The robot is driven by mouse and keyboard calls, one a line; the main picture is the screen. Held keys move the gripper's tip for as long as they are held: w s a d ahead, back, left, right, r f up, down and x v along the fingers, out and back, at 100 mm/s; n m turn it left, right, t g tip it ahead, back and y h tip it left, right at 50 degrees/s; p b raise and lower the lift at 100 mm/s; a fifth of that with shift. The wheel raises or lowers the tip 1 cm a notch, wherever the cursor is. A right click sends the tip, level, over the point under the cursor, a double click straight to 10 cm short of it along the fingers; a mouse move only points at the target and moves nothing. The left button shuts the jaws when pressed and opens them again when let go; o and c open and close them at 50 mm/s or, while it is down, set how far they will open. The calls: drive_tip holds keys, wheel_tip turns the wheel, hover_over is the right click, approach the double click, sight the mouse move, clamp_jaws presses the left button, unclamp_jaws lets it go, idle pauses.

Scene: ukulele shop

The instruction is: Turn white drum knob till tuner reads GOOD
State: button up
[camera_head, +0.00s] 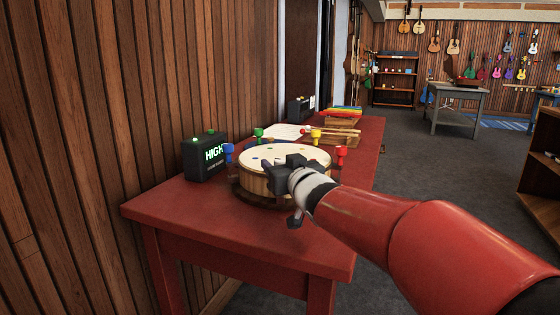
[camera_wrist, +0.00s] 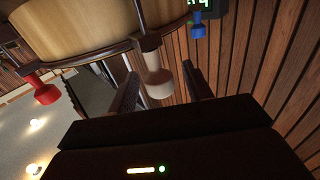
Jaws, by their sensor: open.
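The round drum (camera_head: 258,183) stands on the red table with coloured knobs around its rim. The white knob (camera_wrist: 157,76) hangs on a stem at the drum's side in the wrist view; my gripper and arm hide it in the head view. My gripper (camera_wrist: 160,88) is open, with one finger on each side of the white knob. I cannot tell whether either finger touches it. In the head view my gripper (camera_head: 283,188) is at the drum's near side. The black tuner (camera_head: 206,157) shows HIGH in green, with a small green light on top.
Blue (camera_head: 229,151), green (camera_head: 259,134), yellow (camera_head: 316,134) and red (camera_head: 341,154) knobs ring the drum. Paper (camera_head: 287,131), a xylophone (camera_head: 343,113) and another dark box lie farther back on the red table (camera_head: 215,222). A wooden wall borders it at left.

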drive_tip(key=shift+x, duration=1.1)
drive_tip(key=shift+c, duration=0.3)
drive_tip(key=c, duration=0.9)
drive_tip(key=shift+n+g+y+p, duration=0.3)
drive_tip(key=shift+n+y+p, duration=0.2)
drive_tip(key=shift+y, duration=0.1)
drive_tip(key=shift+n+g+y+p, duration=0.4)
drive_tip(key=shift+n+g+y, duration=0.3)
drive_tip(key=shift+y, duration=0.3)
drive_tip(key=shift+s+a+n+g+y, duration=0.15)
drive_tip(key=shift+n+g+y, duration=0.7)
drive_tip(key=shift+g+y, duration=0.1)
drive_tip(key=shift+s+a+n+g+y, duration=0.15)
drive_tip(key=shift+n+g+y, duration=0.7)
drive_tip(key=shift+g+y, duration=0.1)
